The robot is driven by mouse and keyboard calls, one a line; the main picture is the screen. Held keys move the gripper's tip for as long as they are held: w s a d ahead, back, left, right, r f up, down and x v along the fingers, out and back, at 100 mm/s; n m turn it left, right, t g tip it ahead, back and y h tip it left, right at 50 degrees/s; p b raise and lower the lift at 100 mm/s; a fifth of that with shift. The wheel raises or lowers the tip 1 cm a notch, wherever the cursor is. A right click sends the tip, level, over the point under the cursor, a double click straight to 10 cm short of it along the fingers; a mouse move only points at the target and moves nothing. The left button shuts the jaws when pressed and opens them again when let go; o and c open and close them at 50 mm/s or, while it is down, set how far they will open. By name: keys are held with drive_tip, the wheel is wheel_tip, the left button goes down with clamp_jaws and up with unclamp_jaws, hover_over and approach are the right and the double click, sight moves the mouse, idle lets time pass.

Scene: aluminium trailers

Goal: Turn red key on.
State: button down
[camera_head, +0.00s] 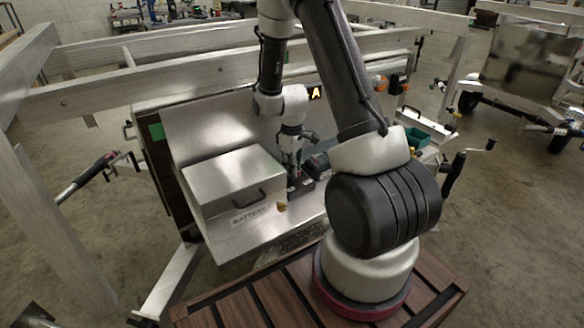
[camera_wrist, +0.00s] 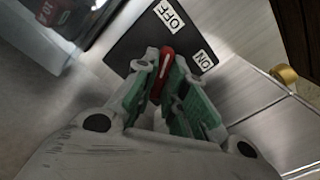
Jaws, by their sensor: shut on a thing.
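The red key (camera_wrist: 161,77) shows in the wrist view on a black plate (camera_wrist: 125,50). The plate carries a white OFF label (camera_wrist: 169,14) and a white ON label (camera_wrist: 204,60). The key's upper end lies below the OFF label and left of the ON label. My gripper (camera_wrist: 163,70) is shut on the red key, with its green-padded fingers on either side of it. In the head view my gripper (camera_head: 291,172) reaches down at the plate (camera_head: 299,190); the key is too small to make out there.
A metal box (camera_head: 228,178) above a BATTERY label stands left of my gripper on the metal panel. A dark device (camera_head: 318,163) lies close on its right. A brass-coloured roll (camera_wrist: 284,74) shows right of the plate. Trailer rails (camera_head: 200,75) run behind.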

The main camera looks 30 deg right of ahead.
drive_tip(key=m, duration=1.1)
drive_tip(key=shift+m, duration=2.1)
drive_tip(key=c, duration=1.5)
unclamp_jaws()
wheel_tip(320, 180, up, 12)
drive_tip(key=shift+r, duration=0.1)
